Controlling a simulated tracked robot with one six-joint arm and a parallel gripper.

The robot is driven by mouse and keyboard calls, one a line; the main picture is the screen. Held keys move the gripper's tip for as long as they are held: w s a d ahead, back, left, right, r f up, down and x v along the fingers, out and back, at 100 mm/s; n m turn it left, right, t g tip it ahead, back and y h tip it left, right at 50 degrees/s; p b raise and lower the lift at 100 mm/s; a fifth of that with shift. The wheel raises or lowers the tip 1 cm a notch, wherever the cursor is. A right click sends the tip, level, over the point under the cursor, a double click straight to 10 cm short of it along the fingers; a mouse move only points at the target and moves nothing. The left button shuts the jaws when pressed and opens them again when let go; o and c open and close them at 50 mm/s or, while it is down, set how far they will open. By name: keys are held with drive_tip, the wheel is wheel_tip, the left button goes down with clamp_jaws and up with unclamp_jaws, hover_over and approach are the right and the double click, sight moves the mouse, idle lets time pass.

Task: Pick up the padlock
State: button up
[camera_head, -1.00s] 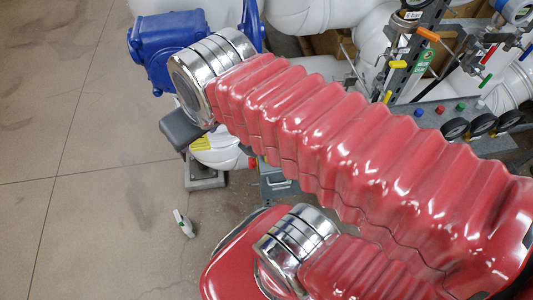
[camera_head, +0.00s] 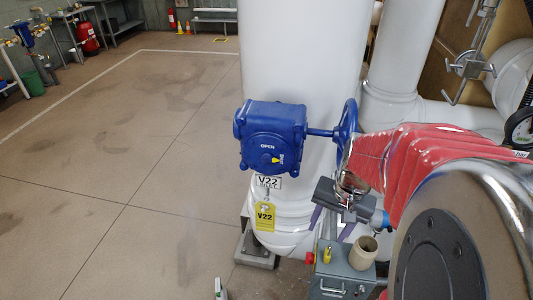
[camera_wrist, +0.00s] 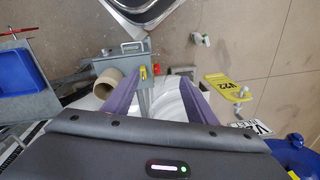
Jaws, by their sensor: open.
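A small yellow object (camera_head: 327,255), which looks like the padlock, is on top of a grey metal box (camera_head: 338,284). It also shows in the wrist view (camera_wrist: 143,72), but it is too small to make out a shackle. My gripper (camera_head: 331,228) is open, with its purple fingers pointing down above the box. In the wrist view my gripper (camera_wrist: 157,82) has nothing held between its fingers, and the yellow object appears beyond the tips, left of the middle.
A blue valve gearbox (camera_head: 271,138) with a yellow V22 tag (camera_head: 265,216) is up and left, before a thick white pipe (camera_head: 300,45). Open floor lies left.

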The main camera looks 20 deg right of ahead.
sight(328, 253)
drive_tip(key=w+d+f+m+t+y, duration=0.1)
drive_tip(key=d+f+m+y, duration=0.2)
drive_tip(key=d+f+m, duration=0.7)
drive_tip(key=shift+d+f+m, duration=0.3)
drive_tip(key=shift+f+m, duration=0.1)
drive_tip(key=shift+m, duration=2.3)
drive_tip(key=x, duration=0.8)
drive_tip(key=shift+w+f, duration=0.15)
drive_tip(key=shift+f, duration=0.1)
drive_tip(key=shift+f, duration=0.1)
drive_tip(key=shift+d+x, duration=0.2)
drive_tip(key=shift+x, duration=2.35)
